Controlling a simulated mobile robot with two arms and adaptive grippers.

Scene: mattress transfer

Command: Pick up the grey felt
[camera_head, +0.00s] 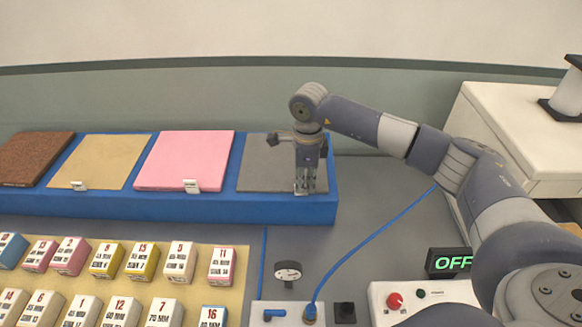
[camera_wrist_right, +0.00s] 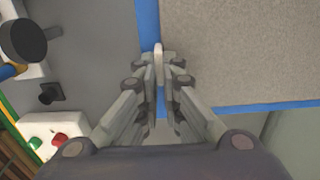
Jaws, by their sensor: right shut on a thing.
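The grey felt (camera_head: 258,165) is a flat square at the right end of the blue rack (camera_head: 150,206). It fills much of the upper right in the right wrist view (camera_wrist_right: 240,50) and looks flat, with blue along its edges. My right gripper (camera_head: 304,189) points down at the felt's front right part. In the right wrist view its fingers (camera_wrist_right: 159,80) are shut on a thin pale tab (camera_wrist_right: 158,60) at the felt's edge. The gripper hides part of the felt in the head view. My left gripper is not in view.
Pink (camera_head: 187,160), tan (camera_head: 112,163) and brown (camera_head: 35,158) sheets lie left of the felt. Several labelled blocks (camera_head: 180,262) stand on a yellowish mat in front. A gauge (camera_head: 288,272), blue hose (camera_head: 370,240) and OFF display (camera_head: 450,263) are at front right.

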